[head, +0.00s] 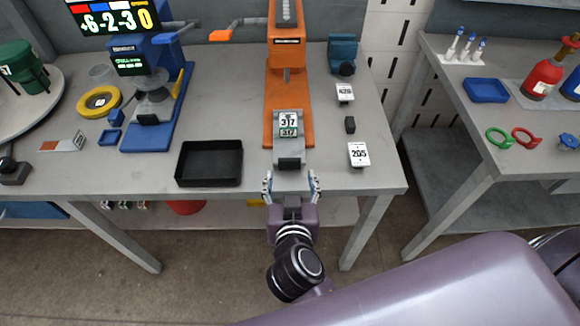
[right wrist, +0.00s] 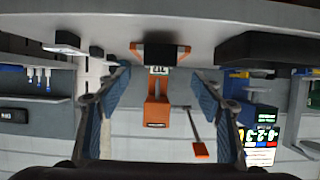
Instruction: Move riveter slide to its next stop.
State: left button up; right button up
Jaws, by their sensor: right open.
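The orange riveter (head: 288,57) stands on the grey table. It also shows in the right wrist view (right wrist: 157,112). Its grey slide (head: 291,183) sticks out at the front of the orange base, towards the table's front edge. The slide carries a number card (head: 288,121) and has a black block-like handle (head: 289,163) near its front end. My right gripper (head: 290,177) is open at the table's front edge, with its fingers to either side of the slide's front end. I see no contact with the handle. My left gripper is not in view.
A black tray (head: 209,181) lies left of the slide. White number cards (head: 358,154) and a small black block (head: 350,125) stand to the right. A blue machine (head: 146,138) stands further left. A second table (head: 519,137) is at the right, past a gap.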

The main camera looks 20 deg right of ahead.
jog(key=v, duration=0.3)
jog(key=shift+s+r, duration=0.1)
jog(key=shift+s, duration=0.2)
jog(key=shift+a, duration=0.1)
